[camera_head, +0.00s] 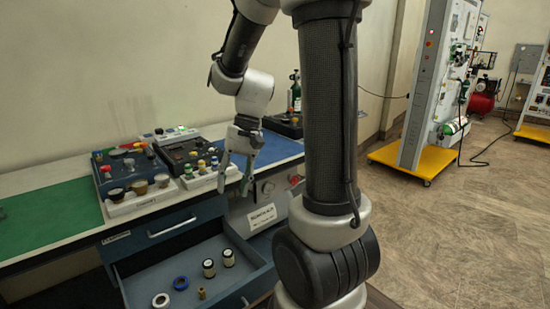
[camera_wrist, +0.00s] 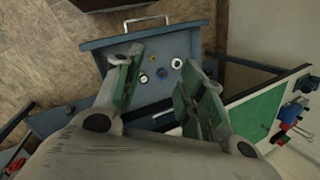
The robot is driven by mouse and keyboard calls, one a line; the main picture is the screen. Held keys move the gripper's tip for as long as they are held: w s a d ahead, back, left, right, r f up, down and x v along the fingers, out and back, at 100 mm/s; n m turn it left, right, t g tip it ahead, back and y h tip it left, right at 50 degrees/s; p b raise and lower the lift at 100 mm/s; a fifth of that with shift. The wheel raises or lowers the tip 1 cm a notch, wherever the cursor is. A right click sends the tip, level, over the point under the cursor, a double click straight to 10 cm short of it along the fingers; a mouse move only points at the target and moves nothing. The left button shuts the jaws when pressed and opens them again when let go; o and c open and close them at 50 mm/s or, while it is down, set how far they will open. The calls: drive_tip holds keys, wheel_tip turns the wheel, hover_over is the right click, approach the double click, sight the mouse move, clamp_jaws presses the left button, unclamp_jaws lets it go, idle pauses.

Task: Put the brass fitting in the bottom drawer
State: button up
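The brass fitting (camera_head: 202,294) is a small brass-coloured piece lying in an open blue-grey drawer (camera_head: 150,275). In the wrist view, the small brass-coloured piece (camera_wrist: 151,57) lies in the drawer (camera_wrist: 105,47), towards the handle side. My gripper (camera_head: 234,192) is open and empty, pointing down above the drawer's far right part in the head view. In the wrist view its green-padded fingers (camera_wrist: 160,85) are wide apart, with the drawer's contents seen between them. The open drawer sits below a shut drawer (camera_head: 170,232); I cannot tell whether another drawer lies beneath it.
A white ring (camera_head: 160,300), a blue ring (camera_head: 181,283) and two dark jars (camera_head: 209,268) (camera_head: 228,257) share the drawer. The bench (camera_head: 45,218) above carries panels with knobs and a cup tray (camera_head: 140,197). A yellow-based stand (camera_head: 400,165) is at right, beyond open floor.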

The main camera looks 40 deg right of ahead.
drive_tip(key=s+d+r+n+t+h, duration=0.4)
drive_tip(key=s+r+n+t, duration=0.1)
drive_tip(key=s+r, duration=0.4)
drive_tip(key=shift+s+r, duration=0.35)
drive_tip(key=shift+s, duration=0.85)
